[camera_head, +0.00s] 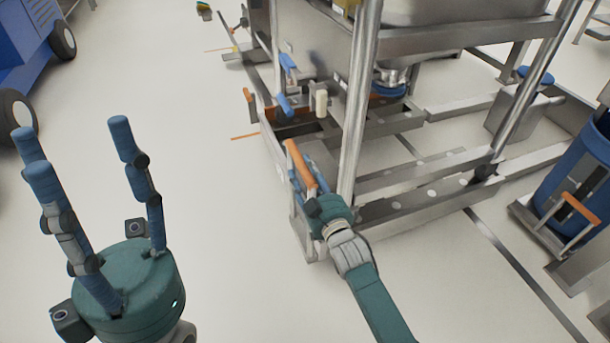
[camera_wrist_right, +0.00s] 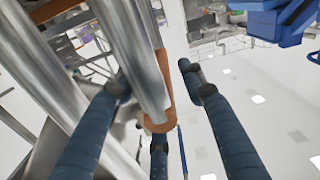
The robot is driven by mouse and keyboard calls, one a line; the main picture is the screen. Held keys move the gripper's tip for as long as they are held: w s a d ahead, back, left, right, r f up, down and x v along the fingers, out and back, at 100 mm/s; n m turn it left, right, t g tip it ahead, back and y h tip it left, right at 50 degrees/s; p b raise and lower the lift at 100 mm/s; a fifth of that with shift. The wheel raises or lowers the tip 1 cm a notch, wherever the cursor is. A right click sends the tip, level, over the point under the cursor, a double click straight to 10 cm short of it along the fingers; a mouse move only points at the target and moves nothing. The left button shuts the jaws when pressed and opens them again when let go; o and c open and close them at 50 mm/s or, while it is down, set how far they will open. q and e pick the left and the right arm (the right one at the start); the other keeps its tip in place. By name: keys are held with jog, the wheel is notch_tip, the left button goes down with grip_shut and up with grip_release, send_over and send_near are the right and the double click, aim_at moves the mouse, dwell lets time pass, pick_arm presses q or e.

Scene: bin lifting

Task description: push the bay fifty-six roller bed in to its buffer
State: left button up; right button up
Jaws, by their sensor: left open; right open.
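A steel roller bed (camera_head: 375,215) with an orange bar handle (camera_head: 300,163) at its near left corner stands under a tall steel frame (camera_head: 362,90). No bay number is readable. My right gripper (camera_head: 306,178) is at this handle, its blue fingers beside and partly behind it. In the right wrist view the handle (camera_wrist_right: 165,85) runs between the spread fingers of my right gripper (camera_wrist_right: 155,92), next to a round steel post (camera_wrist_right: 135,55). The fingers are not closed on it; contact cannot be told. My left gripper (camera_head: 78,150) is open and empty over the floor at left.
A blue wheeled machine (camera_head: 25,45) stands at the upper left. A blue drum (camera_head: 580,170) stands on the right, with another orange handle (camera_head: 580,208) by it. The pale floor (camera_head: 215,200) left of the frame is clear.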

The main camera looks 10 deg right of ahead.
jog(key=shift+w, duration=0.2)
grip_shut()
